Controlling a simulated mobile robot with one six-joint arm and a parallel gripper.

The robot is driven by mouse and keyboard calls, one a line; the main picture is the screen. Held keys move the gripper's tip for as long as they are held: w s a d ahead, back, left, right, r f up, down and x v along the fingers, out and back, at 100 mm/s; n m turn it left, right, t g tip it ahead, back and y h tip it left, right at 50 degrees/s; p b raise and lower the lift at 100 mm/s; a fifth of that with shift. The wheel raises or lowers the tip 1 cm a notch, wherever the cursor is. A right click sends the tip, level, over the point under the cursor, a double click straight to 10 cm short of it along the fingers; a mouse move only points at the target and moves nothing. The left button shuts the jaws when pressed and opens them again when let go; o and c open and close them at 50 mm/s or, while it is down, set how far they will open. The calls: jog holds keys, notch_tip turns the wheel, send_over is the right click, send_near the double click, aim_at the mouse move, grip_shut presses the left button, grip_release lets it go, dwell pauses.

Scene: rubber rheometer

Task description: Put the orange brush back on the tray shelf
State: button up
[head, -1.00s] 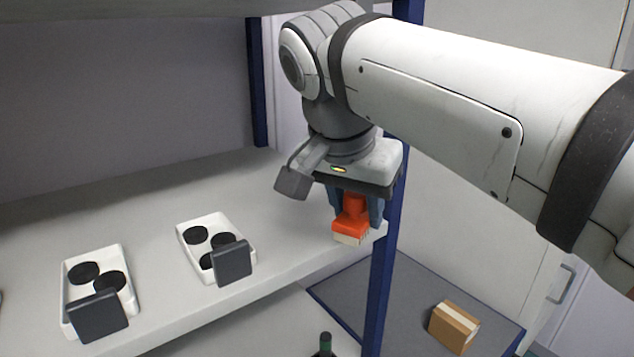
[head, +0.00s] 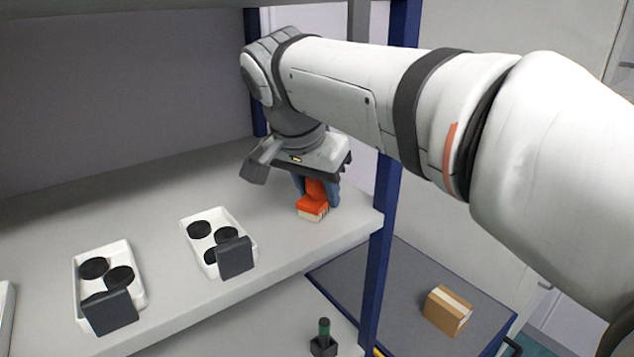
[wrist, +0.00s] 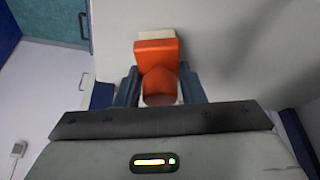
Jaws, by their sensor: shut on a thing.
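The orange brush (head: 313,199) has an orange handle and block with pale bristles at its lower end. My gripper (head: 316,186) is shut on its handle, with a blue-grey finger on each side. In the head view the brush is over the right end of the light grey tray shelf (head: 270,259), bristles down; I cannot tell whether they touch the surface. In the wrist view the brush (wrist: 157,55) is between the fingertips (wrist: 160,82), its block and bristles pointing away from the gripper, against the pale shelf.
Two white trays with black discs, the nearer (head: 141,285) and the farther (head: 252,227), stand left of the brush, each with a dark plate at its front. A blue post (head: 378,265) rises at the shelf's right end. A cardboard box (head: 447,311) lies on a lower grey surface.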

aim_at(310, 181)
jog(key=shift+f, duration=0.25)
jog(key=o, duration=1)
jog(key=shift+r, duration=0.1)
jog(key=shift+s+a+r, duration=0.1)
jog(key=shift+a+r, duration=0.05)
jog(key=shift+r, duration=0.45)
jog(key=shift+s+a+r+b, duration=0.35)
jog(key=shift+s+a+r, duration=0.15)
jog(key=shift+s+r, duration=0.3)
jog(key=s+a, duration=0.2)
jog(key=s, duration=0.1)
jog(key=s+a+b, duration=0.1)
jog(key=s+a, duration=0.1)
jog(key=s, duration=0.1)
jog(key=s+a+b, duration=0.1)
jog(key=s+a, duration=0.1)
jog(key=s, duration=0.1)
jog(key=shift+s+r, duration=0.1)
jog(key=shift+r, duration=0.05)
